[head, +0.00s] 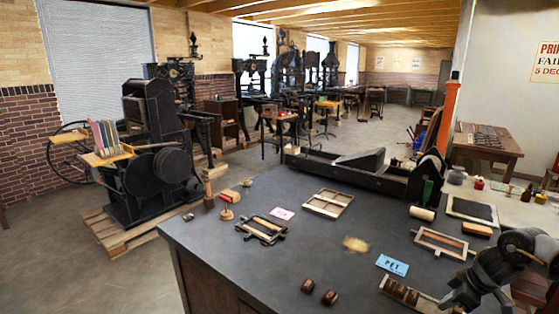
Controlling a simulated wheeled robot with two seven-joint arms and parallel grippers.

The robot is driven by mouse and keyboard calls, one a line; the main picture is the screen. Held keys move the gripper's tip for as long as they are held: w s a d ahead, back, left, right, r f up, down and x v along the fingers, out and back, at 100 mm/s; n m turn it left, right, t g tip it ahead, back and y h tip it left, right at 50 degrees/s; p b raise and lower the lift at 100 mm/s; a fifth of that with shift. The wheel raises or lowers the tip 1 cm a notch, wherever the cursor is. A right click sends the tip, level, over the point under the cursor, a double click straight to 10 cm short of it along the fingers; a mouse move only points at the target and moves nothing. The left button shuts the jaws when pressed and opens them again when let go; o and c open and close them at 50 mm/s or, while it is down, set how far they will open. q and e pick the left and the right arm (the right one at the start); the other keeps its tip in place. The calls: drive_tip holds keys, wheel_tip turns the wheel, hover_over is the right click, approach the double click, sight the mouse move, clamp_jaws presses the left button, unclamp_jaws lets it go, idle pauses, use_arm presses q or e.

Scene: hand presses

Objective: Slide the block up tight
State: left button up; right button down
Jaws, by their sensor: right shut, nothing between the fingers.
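A pale tray (385,286) lies at the front right of the dark table, with dark brown blocks (400,291) in a row inside it. Two more brown blocks, one on the left (308,286) and one on the right (330,297), lie loose on the table left of the tray. My right gripper (450,301) is shut at the right end of the tray, pointing down and left. Its tips and the tray's right end are partly hidden, so I cannot tell whether it touches a block. My left gripper is out of view.
A blue card (392,265) lies behind the tray. A wooden frame (441,243), a blurred tan object (355,244), a pink card (283,213) and a black press bed (350,175) lie farther back. The table's left front (240,270) is clear.

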drive_tip(key=shift+s+d+p, duration=0.35)
drive_tip(key=shift+s+d, duration=0.15)
drive_tip(key=shift+d, duration=0.15)
drive_tip(key=shift+s+d+f+p, duration=0.1)
drive_tip(key=shift+s+d+p, duration=0.25)
drive_tip(key=shift+s+d, duration=0.9)
drive_tip(key=shift+s+d+f+p, duration=0.1)
drive_tip(key=shift+s+d+p, duration=0.25)
drive_tip(key=shift+s+d, duration=0.9)
drive_tip(key=shift+d, duration=0.3)
drive_tip(key=c, duration=1.3)
unclamp_jaws()
drive_tip(key=shift+d, duration=0.1)
drive_tip(key=shift+o, duration=0.3)
drive_tip(key=shift+r, duration=0.1)
drive_tip(key=shift+w, duration=0.2)
